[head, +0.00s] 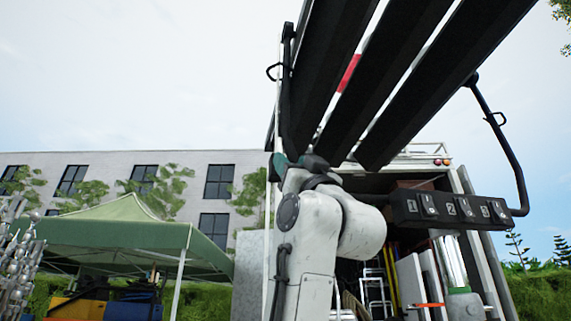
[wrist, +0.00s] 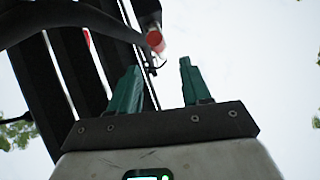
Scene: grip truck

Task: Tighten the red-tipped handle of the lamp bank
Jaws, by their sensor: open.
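The lamp bank (head: 395,85) is a set of long dark panels slanting overhead in the head view; its panels also fill the left of the wrist view (wrist: 70,70). A red-tipped handle (wrist: 155,40) shows in the wrist view, its round red end facing the camera, on a dark mount by the panels. My gripper (wrist: 160,72) has two green fingers, spread apart and empty. The handle's end appears just beyond the fingertips, between them and nearer the left one. In the head view my gripper is mostly hidden by my arm.
A black switch box (head: 450,208) with a bent dark tube hangs at the right. Behind stands an open truck (head: 405,158) with gear inside. A small orange-red bar (head: 425,305) is low at the right. A green canopy tent (head: 120,235) stands at the left. Sky is open upper left.

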